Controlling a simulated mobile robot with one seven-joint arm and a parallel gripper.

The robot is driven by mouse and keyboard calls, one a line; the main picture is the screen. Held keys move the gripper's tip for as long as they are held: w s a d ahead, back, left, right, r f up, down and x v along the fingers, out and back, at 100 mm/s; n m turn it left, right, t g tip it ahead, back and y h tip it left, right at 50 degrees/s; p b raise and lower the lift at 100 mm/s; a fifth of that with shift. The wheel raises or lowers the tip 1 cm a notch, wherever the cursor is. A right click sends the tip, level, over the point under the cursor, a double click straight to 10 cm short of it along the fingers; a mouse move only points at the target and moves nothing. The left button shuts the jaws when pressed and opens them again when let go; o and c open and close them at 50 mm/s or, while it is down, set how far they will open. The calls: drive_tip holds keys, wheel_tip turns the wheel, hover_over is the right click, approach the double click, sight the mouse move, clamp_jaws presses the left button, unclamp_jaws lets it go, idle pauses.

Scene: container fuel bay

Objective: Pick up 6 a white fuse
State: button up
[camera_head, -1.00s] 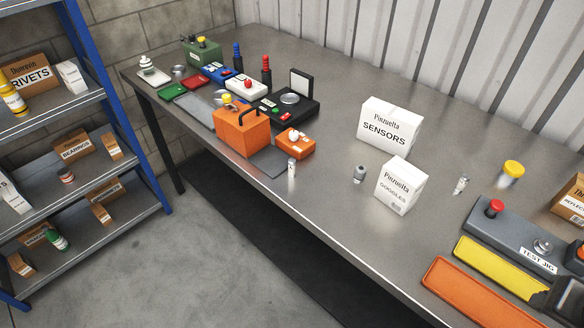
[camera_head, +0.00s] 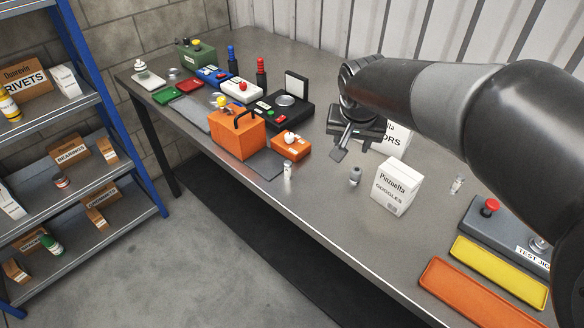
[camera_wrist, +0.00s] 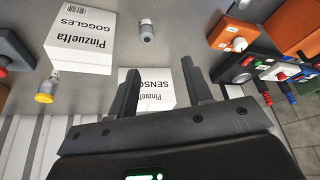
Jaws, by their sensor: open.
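A small whitish cylinder with a metallic end (camera_head: 288,171), which looks like the white fuse, stands upright near the table's front edge, beside a dark grey mat.
The GOGGLES box (camera_head: 396,187) and the partly hidden SENSORS box (camera_head: 398,137) stand near my gripper. An orange toolbox (camera_head: 237,134) and a small orange box (camera_head: 291,146) are to the left. Yellow (camera_head: 498,272) and orange (camera_head: 466,291) trays lie at the right. My arm hides the back right.

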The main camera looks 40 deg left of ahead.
drive_tip(key=n, duration=0.1)
approach(288, 163)
drive_tip(key=f, duration=0.1)
drive_tip(key=shift+n, duration=0.3)
drive_tip(key=x, duration=0.5)
drive_tip(key=shift+w+a+f, duration=0.15)
drive_tip(key=shift+a+f, duration=0.05)
drive_tip(key=shift+a, duration=0.15)
drive_tip(key=shift+x, duration=2.75)
drive_tip(key=shift+d, duration=0.15)
drive_tip(key=shift+c, duration=0.5)
clamp_jaws()
